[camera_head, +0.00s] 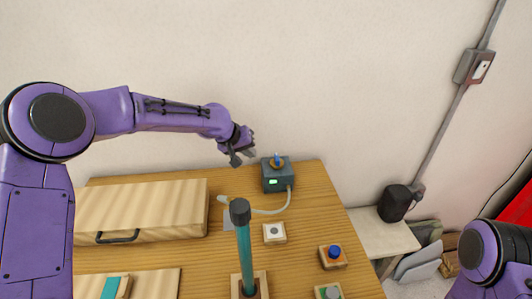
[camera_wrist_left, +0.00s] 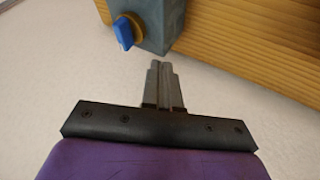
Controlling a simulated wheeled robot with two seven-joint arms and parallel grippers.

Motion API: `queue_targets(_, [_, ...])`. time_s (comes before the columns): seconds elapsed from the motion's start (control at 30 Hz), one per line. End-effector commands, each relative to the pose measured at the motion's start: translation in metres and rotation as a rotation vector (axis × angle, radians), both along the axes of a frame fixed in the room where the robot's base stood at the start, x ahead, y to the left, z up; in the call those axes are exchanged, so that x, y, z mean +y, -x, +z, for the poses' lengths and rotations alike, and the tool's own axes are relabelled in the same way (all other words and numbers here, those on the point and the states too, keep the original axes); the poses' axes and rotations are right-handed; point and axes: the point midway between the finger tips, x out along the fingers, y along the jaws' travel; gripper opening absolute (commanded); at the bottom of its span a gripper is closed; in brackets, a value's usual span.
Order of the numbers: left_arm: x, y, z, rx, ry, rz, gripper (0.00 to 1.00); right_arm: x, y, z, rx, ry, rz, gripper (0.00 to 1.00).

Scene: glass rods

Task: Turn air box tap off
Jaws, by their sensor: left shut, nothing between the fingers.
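The air box (camera_head: 278,180) is a grey-blue box with a small lit screen at the back right of the wooden table. Its blue tap (camera_head: 277,159) sits on a brass-coloured ring on top. A pale hose (camera_head: 287,203) runs from the box. My left gripper (camera_head: 242,158) is beside the box on its left, apart from it. In the left wrist view, the left gripper (camera_wrist_left: 164,75) is shut and empty, with the blue tap (camera_wrist_left: 123,33) ahead and to the left of the fingertips. Only part of my right arm shows at the lower right; its gripper is out of view.
A wooden case (camera_head: 150,205) with a dark handle lies at the left of the table (camera_head: 200,255). A teal rod (camera_head: 244,255) with a dark top stands at the front middle. A white-buttoned block (camera_head: 274,233) and a blue-buttoned block (camera_head: 333,256) lie to its right.

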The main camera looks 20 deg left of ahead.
Motion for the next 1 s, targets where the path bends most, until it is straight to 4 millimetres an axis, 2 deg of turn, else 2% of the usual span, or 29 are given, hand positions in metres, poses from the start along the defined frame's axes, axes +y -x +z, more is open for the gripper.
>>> queue_targets(0.17, [-0.011,-0.019,-0.030,0.002,0.000,0.000,0.00,0.000,0.000,0.010,0.000,0.000,0.000,0.43])
queue_targets(0.2, [-0.020,-0.023,-0.024,-0.001,-0.001,-0.001,0.00,0.000,0.000,0.016,0.000,0.000,0.000,0.43])
queue_targets(0.3, [-0.033,-0.028,-0.025,0.000,-0.002,-0.001,0.00,0.000,0.000,0.022,0.000,0.000,0.000,0.43])
queue_targets(0.43, [-0.043,-0.032,-0.027,-0.001,-0.001,0.001,0.00,0.000,0.000,0.025,0.000,0.000,0.000,0.43])
queue_targets(1.0, [-0.043,-0.034,-0.027,-0.001,0.002,-0.020,0.00,0.000,0.000,0.025,0.000,0.000,0.000,0.43])
